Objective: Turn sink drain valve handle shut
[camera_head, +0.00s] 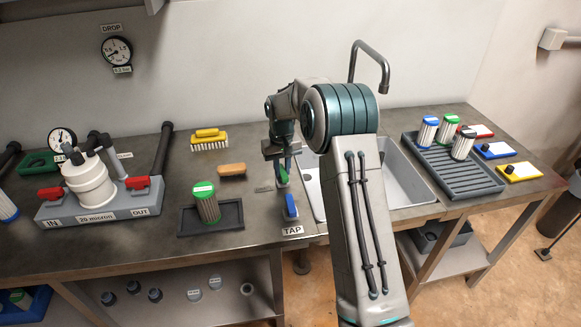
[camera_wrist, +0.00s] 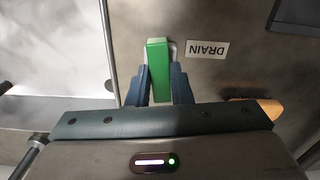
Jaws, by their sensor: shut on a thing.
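The drain valve handle is a green lever (camera_wrist: 158,68) in the wrist view, next to a white DRAIN label (camera_wrist: 207,50). My gripper (camera_wrist: 160,88) is shut on the green lever, one finger on each side of it. In the head view my gripper (camera_head: 282,170) reaches down to the counter left of the sink (camera_head: 405,180), and a bit of the green handle (camera_head: 283,180) shows at the fingertips. The DRAIN label is largely hidden in the head view. A blue tap handle (camera_head: 291,208) stands just in front, by the TAP label (camera_head: 293,230).
A green-capped filter (camera_head: 206,204) stands on a dark tray (camera_head: 236,214) to the left. A wooden-backed brush (camera_head: 231,169) and a yellow brush (camera_head: 209,140) lie behind it. The faucet (camera_head: 371,54) rises behind my arm. A grey ribbed rack (camera_head: 470,181) holds filters at right.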

